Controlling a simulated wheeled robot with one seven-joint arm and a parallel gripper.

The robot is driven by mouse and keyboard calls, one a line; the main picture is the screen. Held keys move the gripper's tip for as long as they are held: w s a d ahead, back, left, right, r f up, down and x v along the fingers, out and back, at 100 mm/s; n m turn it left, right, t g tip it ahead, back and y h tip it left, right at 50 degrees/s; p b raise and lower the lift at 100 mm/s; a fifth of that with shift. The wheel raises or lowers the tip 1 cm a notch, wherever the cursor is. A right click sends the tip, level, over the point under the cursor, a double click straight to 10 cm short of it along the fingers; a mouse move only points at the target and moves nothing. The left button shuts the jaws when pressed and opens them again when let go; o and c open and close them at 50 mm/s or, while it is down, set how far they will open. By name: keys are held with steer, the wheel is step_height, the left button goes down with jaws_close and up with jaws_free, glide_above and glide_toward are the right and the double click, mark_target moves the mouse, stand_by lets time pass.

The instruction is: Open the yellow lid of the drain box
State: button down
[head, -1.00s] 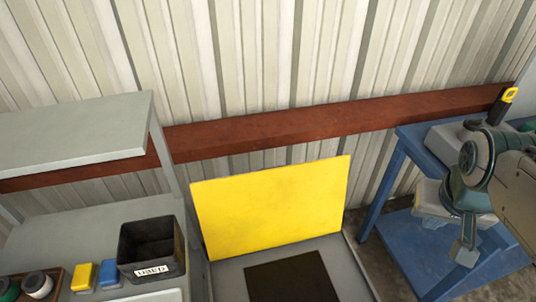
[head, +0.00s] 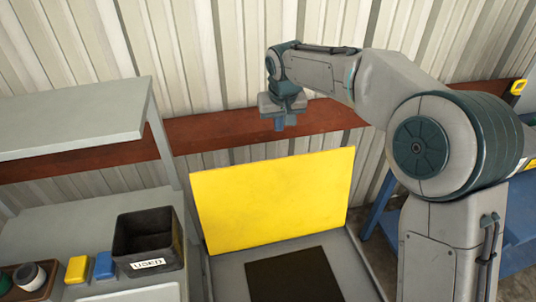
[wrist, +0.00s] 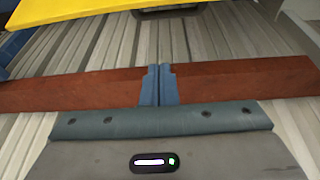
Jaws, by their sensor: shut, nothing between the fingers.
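The yellow lid (head: 272,203) stands raised, leaning back a little, at the back edge of the grey drain box (head: 226,275). A dark square opening (head: 294,275) shows in the box top in front of it. My gripper (head: 279,124) is shut and empty, pointing down above the lid in the head view. In the wrist view my gripper's blue fingers (wrist: 159,70) are together, with the red-brown rail behind them. The edge of the yellow lid (wrist: 70,22) shows at the top left of the wrist view, apart from the fingers.
A red-brown rail (head: 220,130) runs along the corrugated wall. At left is a grey shelf unit (head: 75,115) with a black bin (head: 148,245) labelled "USED" and yellow and blue blocks. A blue table (head: 376,207) stands at right, partly behind my arm.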

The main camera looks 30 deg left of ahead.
steer(key=a+f+p, duration=0.3)
steer(key=f, duration=0.8)
steer(key=shift+s, duration=0.4)
steer(key=shift+a, duration=0.1)
